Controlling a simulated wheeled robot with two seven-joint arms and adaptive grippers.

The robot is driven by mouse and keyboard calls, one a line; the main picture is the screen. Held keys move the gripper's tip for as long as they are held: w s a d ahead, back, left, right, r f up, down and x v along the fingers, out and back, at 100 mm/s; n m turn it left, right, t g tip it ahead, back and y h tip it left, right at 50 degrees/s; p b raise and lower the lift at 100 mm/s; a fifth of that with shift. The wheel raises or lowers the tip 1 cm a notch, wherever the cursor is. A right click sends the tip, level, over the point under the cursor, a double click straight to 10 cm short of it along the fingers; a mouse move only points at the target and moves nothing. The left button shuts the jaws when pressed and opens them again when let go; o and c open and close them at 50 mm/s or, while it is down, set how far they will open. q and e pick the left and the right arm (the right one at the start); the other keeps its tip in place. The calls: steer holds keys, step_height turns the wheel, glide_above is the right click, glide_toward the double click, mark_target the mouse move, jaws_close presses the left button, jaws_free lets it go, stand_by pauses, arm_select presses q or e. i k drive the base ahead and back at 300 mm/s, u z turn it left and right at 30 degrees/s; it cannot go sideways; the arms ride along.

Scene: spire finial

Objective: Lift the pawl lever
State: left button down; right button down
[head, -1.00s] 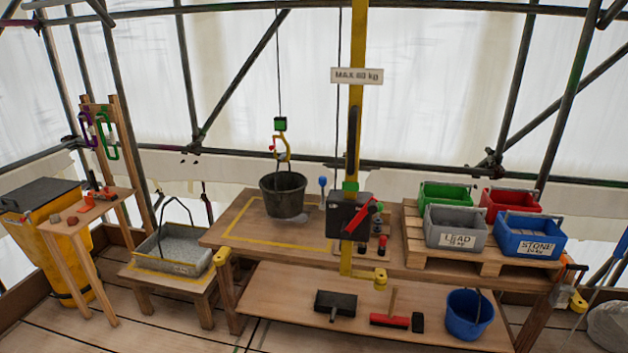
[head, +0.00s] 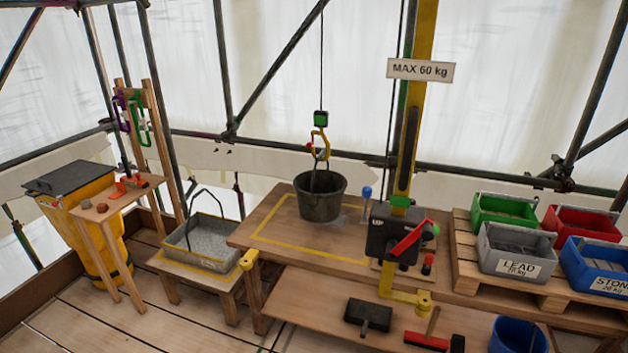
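The winch is a dark box (head: 393,236) on the yellow post, at the right of the workbench. A red lever (head: 409,239) slants up to the right across its front; I take it for a winch lever but cannot tell whether it is the pawl lever. A blue-knobbed lever (head: 366,193) stands upright just left of the box. A green knob (head: 435,230) shows at the box's right side. A black bucket (head: 320,197) hangs at the yellow hook (head: 320,143), at or just above the bench top. Neither of my grippers is in the head view.
The workbench (head: 262,217) has a yellow-taped outline around the bucket. Green, red, grey and blue bins stand on a pallet (head: 467,270) at right. A grey tray (head: 204,243) stands on a low table at left. Brushes and a blue bucket (head: 517,338) sit below.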

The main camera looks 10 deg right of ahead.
mark_target(366, 191)
steer(key=u, duration=0.15)
steer(key=i, duration=0.75)
steer(key=z, duration=0.55)
steer(key=i, duration=0.5)
steer(key=z, duration=0.5)
